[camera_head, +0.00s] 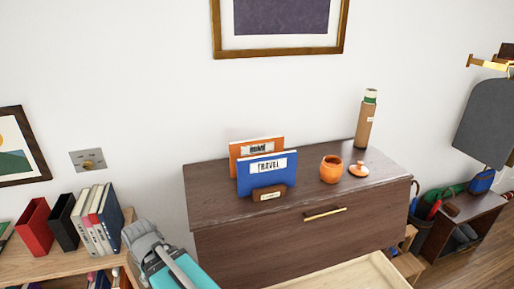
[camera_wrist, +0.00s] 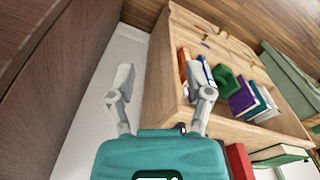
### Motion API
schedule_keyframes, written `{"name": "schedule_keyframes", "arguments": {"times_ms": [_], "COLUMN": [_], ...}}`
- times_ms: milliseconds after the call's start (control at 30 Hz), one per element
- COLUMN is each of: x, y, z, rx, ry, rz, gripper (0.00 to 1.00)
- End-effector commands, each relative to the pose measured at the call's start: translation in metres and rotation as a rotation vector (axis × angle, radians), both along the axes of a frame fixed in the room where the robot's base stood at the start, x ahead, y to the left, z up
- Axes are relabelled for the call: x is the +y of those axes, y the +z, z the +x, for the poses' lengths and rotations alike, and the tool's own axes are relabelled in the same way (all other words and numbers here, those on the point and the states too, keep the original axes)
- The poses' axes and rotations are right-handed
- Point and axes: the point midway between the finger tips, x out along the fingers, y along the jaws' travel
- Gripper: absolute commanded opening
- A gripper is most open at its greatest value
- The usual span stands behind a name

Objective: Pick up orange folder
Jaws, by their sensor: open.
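The orange folder (camera_head: 236,151), labelled "HOME", stands upright in a small wooden holder (camera_head: 269,193) on top of the dark wood cabinet. A blue folder (camera_head: 268,178), labelled "TRAVEL", stands in front of it and hides most of its lower part. My gripper is open and empty in the wrist view (camera_wrist: 163,88), with its two fingers spread apart. It points toward a bookshelf, with neither folder in that view. In the head view my teal and grey arm is at the lower left, in front of and below the cabinet top, well apart from the folders.
An orange jar (camera_head: 331,169), its lid (camera_head: 358,169) and a bottle (camera_head: 366,120) stand right of the folders. The dark cabinet (camera_head: 225,211) has a light open drawer (camera_head: 345,275) below. A bookshelf (camera_wrist: 172,105) with several books stands at left in the head view.

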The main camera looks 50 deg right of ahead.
Motion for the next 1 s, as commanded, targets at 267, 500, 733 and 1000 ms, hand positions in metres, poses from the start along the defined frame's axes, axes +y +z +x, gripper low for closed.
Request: {"name": "schedule_keyframes", "arguments": {"times_ms": [267, 500, 733, 1000], "x": [-0.001, -0.007, -0.025, -0.074], "y": [0.068, 0.116, 0.155, 0.195], "z": [0.007, 0.016, 0.028, 0.056], "rx": [-0.014, -0.024, -0.027, -0.028], "ry": [-0.007, -0.037, -0.110, -0.350], "rz": [-0.004, -0.021, -0.066, -0.205], "gripper": [0.66, 0.66, 0.66, 0.66]}}
